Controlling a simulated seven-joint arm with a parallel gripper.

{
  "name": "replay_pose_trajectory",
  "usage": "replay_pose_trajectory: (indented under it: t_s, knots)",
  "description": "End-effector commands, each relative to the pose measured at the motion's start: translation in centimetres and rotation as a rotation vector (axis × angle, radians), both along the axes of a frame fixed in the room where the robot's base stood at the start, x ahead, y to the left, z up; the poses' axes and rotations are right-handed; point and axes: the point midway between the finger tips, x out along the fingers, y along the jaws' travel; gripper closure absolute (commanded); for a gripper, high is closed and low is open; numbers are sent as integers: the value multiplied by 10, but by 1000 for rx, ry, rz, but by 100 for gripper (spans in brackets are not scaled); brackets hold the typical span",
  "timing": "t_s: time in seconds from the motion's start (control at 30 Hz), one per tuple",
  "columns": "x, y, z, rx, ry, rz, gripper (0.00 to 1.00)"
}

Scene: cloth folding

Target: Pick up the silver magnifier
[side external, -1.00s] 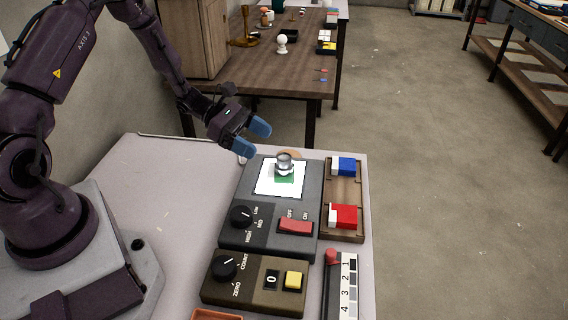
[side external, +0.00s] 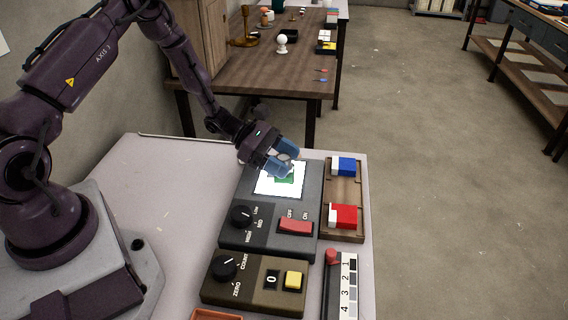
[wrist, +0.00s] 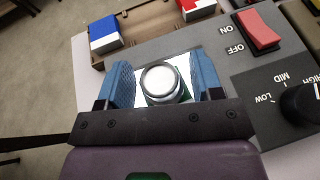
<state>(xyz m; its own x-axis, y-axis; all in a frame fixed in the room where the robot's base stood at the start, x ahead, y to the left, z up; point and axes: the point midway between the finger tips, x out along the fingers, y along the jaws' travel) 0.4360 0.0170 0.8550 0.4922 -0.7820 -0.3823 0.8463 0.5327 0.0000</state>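The silver magnifier (wrist: 161,82) is a small round metal piece with a clear top. It is over a green piece (side external: 286,179) on the lit white panel (side external: 262,188) of the grey light box. My gripper (side external: 281,168) is over the panel, and its blue fingers hide most of the magnifier in the side view. In the wrist view my gripper (wrist: 163,80) is open, with one blue finger on each side of the magnifier. A gap shows between the left finger and the magnifier; the right finger is closer to it.
The light box has a red switch (side external: 296,226) and a black knob (side external: 241,215). A wooden tray (side external: 343,191) to its right holds a blue-and-white block (side external: 345,166) and a red-and-white block (side external: 344,216). A counter box (side external: 250,290) is in front. The table's left part is clear.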

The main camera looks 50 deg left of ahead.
Motion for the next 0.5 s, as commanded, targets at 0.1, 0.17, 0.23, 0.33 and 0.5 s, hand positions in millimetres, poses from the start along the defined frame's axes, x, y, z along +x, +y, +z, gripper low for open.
replay_pose_trajectory:
  t_s: [0.1, 0.17, 0.23, 0.33, 0.5]
  knots:
    - [0, 0, 0, 0, 0, 0, 68]
    - [0, 0, 0, 0, 0, 0, 81]
    - [0, 0, 0, 0, -1, 0, 81]
    - [0, 0, 0, 0, -1, 0, 81]
    - [0, 1, 3, 1, -2, -1, 81]
